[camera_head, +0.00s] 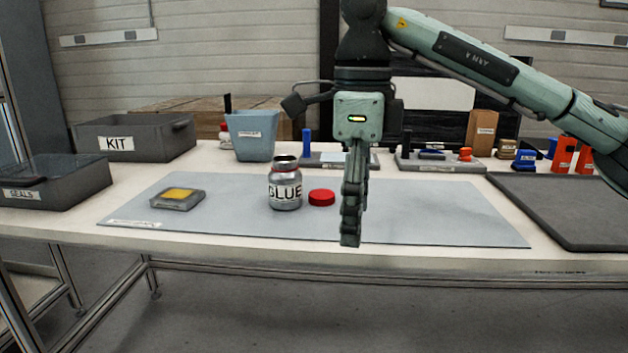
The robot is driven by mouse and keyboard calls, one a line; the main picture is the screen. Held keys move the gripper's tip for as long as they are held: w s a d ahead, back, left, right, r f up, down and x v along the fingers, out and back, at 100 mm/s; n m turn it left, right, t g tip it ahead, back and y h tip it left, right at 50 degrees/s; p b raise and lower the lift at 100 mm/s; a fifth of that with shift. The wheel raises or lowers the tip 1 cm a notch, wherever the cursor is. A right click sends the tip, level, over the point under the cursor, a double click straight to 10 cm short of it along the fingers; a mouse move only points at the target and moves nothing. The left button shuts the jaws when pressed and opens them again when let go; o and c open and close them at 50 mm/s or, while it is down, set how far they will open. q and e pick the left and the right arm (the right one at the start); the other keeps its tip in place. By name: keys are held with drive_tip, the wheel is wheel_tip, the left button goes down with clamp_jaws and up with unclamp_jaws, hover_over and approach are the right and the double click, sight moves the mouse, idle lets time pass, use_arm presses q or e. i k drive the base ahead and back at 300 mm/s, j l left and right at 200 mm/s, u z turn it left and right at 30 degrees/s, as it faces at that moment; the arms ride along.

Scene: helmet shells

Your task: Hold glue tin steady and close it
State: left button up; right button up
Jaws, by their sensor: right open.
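The glue tin (285,190) is a silver tin marked GLUE. It stands upright and uncapped on the grey mat, left of the picture's middle. A red lid (322,197) lies on the mat just right of the tin, apart from it. My right gripper (351,240) comes in from the upper right and points down, to the right of the lid. It is seen edge-on, open, with nothing visible between its fingers. My left gripper is not in view.
The grey mat (440,225) is mostly clear. A small box with a yellow pad (178,198) lies on its left. A KIT bin (135,140), a SEALS box (50,185) and a blue bin (252,135) stand left and behind. A dark tray (570,215) lies at right.

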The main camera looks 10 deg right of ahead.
sight(285, 179)
drive_tip(key=i, duration=0.85)
